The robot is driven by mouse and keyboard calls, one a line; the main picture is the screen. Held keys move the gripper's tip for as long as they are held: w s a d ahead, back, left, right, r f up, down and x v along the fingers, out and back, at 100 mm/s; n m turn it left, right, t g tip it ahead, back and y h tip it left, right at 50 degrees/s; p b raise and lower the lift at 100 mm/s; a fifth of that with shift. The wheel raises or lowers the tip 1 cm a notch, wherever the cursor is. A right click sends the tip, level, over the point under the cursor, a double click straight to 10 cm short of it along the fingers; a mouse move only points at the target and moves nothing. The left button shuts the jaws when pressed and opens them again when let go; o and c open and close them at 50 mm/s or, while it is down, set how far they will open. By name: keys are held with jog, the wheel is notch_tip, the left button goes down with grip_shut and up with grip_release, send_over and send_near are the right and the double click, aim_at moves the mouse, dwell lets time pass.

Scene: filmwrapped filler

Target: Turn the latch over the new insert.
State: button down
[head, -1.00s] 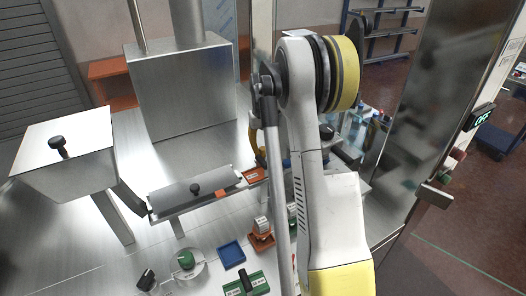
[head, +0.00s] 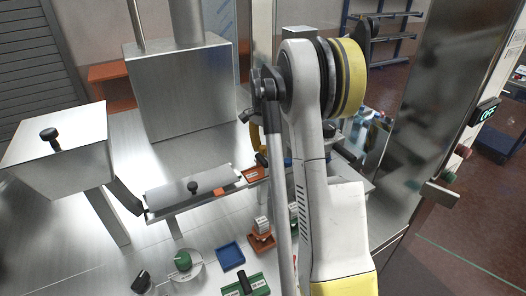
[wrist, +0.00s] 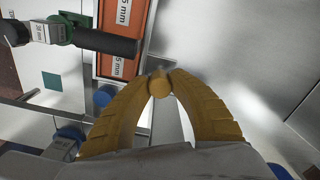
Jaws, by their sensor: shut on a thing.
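My gripper (wrist: 159,80) has its two yellow-brown fingers closed around a small round tan knob (wrist: 159,88), seen end-on in the wrist view. The knob looks like part of the latch, but the fingers hide most of it and its turn angle cannot be told. An orange-red frame or tray (wrist: 103,66) with white mm labels lies just beyond the fingertips, to the left. I cannot make out which piece is the new insert. In the head view my arm hides most of the gripper and the latch.
A dark cylindrical handle (wrist: 105,42) on a green base lies close to the left finger. A metal hopper (head: 55,150) stands left.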

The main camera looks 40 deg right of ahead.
aim_at(263, 147)
jog(key=m+b, duration=0.1)
jog(key=m, duration=0.5)
jog(key=shift+m, duration=0.3)
dwell(0.5)
jog(key=c, duration=1.2)
grip_release()
jog(key=shift+o, duration=0.2)
notch_tip(263, 147, up, 12)
